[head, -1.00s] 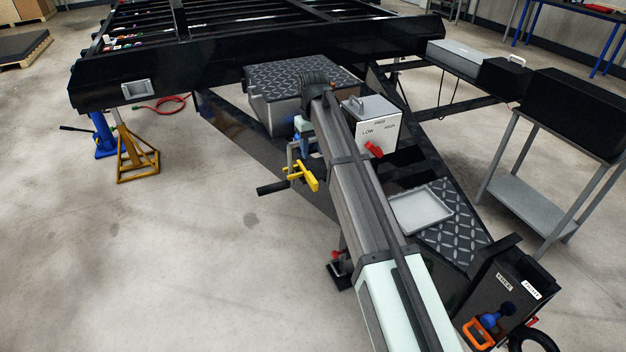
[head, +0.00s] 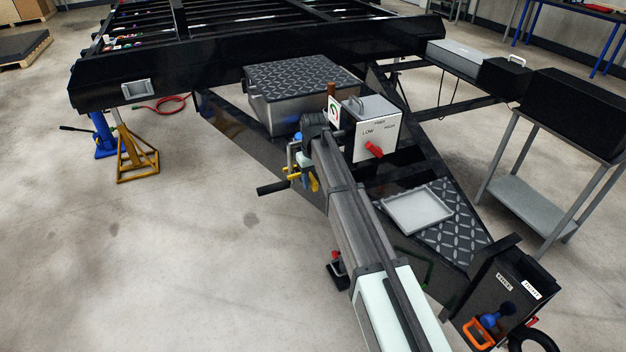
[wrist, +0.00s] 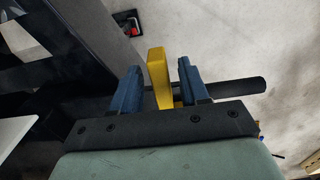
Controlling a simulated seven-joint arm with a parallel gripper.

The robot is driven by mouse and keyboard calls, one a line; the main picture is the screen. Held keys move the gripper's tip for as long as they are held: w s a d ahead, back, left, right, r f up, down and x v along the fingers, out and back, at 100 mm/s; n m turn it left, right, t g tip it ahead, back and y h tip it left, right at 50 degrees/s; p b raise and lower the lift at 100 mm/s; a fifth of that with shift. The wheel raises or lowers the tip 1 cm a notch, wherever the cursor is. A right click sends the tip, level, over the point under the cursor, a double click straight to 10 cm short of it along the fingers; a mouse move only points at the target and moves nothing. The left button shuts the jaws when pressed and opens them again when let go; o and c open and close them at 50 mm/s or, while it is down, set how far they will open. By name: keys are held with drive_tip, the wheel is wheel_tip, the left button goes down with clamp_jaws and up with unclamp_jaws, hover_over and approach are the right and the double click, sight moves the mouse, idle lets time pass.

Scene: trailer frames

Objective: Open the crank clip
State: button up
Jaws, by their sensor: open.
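The yellow crank clip (wrist: 158,78) stands between the two blue fingers of my gripper (wrist: 155,70) in the wrist view. My gripper is open, with a visible gap on each side of the clip. In the head view my arm covers part of the clip, leaving yellow pieces (head: 314,184) in sight. The black crank handle (head: 272,188) sticks out to the left there. In the wrist view the handle (wrist: 236,87) extends right, behind a finger. The clip's lower part is hidden by my gripper.
A control box (head: 367,135) with LOW/HIGH marks and a red knob stands close to the right of my arm. A grey tray (head: 418,211) lies on the tread plate. The trailer's frame (head: 250,148) runs beneath. Open floor is at left.

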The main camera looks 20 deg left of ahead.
drive_tip(key=shift+c, duration=0.3)
clamp_jaws()
idle(0.4)
